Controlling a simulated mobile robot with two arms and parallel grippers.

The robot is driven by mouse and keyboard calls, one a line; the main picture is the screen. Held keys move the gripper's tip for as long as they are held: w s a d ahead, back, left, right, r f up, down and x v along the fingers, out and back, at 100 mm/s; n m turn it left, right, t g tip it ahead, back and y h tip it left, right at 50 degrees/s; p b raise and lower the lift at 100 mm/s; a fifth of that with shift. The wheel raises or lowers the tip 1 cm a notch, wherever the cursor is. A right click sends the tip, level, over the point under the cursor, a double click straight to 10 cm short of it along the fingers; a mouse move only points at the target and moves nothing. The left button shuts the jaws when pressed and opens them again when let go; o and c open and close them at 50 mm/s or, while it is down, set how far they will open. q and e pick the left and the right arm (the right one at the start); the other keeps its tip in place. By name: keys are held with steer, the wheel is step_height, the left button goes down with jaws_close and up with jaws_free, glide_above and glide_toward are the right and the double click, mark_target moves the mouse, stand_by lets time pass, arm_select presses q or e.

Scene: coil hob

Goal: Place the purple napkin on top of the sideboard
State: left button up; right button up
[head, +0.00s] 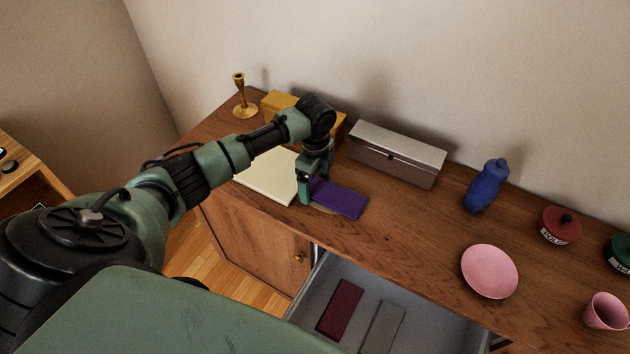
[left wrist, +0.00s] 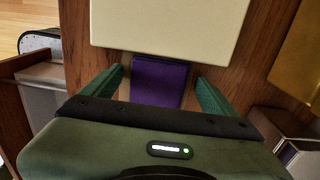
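The purple napkin (head: 340,199) is a folded flat rectangle and appears to lie on top of the wooden sideboard (head: 400,228), right of the cream board. My left gripper (head: 313,192) is low over the sideboard at the napkin's left end. In the left wrist view the napkin (left wrist: 158,82) shows between the two green fingers (left wrist: 160,92), with a gap on each side. The left gripper is open. The gripper body hides part of the napkin. My right gripper is not in view.
The cream board (head: 270,176) lies beside the gripper. A yellow box (head: 278,103), brass candlestick (head: 240,98) and metal-lidded box (head: 398,152) stand behind. A blue bottle (head: 486,186), pink plate (head: 489,271) and red pot (head: 561,226) are right. The open drawer (head: 400,305) holds folded cloths.

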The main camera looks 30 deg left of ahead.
arm_select(q)
step_height(320, 180, up, 12)
steer(key=b, duration=0.1)
steer(key=shift+r, duration=0.2)
stand_by(0.3)
stand_by(0.5)
